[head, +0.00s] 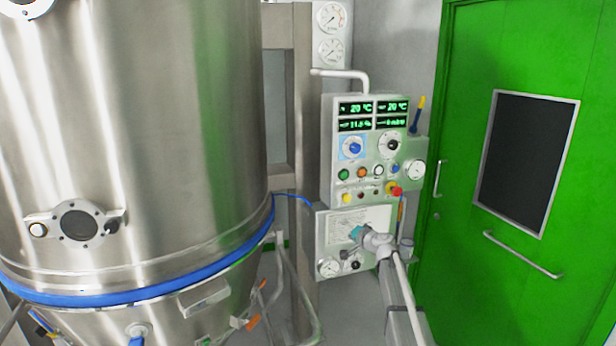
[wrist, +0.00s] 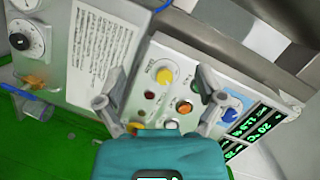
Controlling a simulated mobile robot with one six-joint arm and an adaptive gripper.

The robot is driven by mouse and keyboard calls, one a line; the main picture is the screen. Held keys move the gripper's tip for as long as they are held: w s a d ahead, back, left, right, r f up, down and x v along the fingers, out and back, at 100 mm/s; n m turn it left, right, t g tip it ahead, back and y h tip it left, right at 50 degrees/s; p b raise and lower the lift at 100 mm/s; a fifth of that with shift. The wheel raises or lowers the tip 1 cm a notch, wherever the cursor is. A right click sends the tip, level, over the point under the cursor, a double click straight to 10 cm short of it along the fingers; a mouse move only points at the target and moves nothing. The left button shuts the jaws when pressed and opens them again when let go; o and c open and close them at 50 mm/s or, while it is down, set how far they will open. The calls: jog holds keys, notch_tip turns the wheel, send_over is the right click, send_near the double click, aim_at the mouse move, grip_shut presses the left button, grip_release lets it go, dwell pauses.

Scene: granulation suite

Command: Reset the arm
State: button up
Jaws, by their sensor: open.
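My arm (head: 396,290) reaches up from the bottom of the head view, in front of the lower part of the control panel. My gripper shows there only as a small teal part (head: 356,232) at the arm's end; its fingers cannot be made out. In the wrist view my gripper (wrist: 158,85) has its two grey fingers spread wide with nothing between them. Behind them is the control panel (wrist: 135,80), with a yellow knob (wrist: 164,77) and small coloured buttons. I cannot tell the exact gap to the panel.
A large steel vessel (head: 140,130) with a blue band (head: 130,292) fills the left. The control panel (head: 335,110) has lit displays and a red button (head: 397,190). A green door (head: 460,120) with a dark window stands at right. Pipes run beneath the vessel.

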jog(key=s+a+f+n+g+h, duration=0.1)
jog(key=s+a+f+n+g, duration=0.15)
jog(key=s, duration=0.45)
jog(key=s+a+f+n+g, duration=0.1)
jog(key=s+f+g, duration=0.25)
jog(key=s, duration=0.35)
jog(key=s+a+f+n+g+h, duration=0.1)
jog(key=s+f+n+g, duration=0.1)
jog(key=s+f, duration=0.35)
jog(key=s+d+f+g+h, duration=0.1)
jog(key=s+d+g+h, duration=0.2)
jog(key=s, duration=0.8)
jog(key=s+d+f+n+g+h, duration=0.1)
jog(key=s+d+f+g+h, duration=0.1)
jog(key=s, duration=1)
jog(key=shift+d+g+h+p, duration=0.3)
jog(key=shift+d+g+h, duration=0.15)
jog(key=shift+d, duration=0.5)
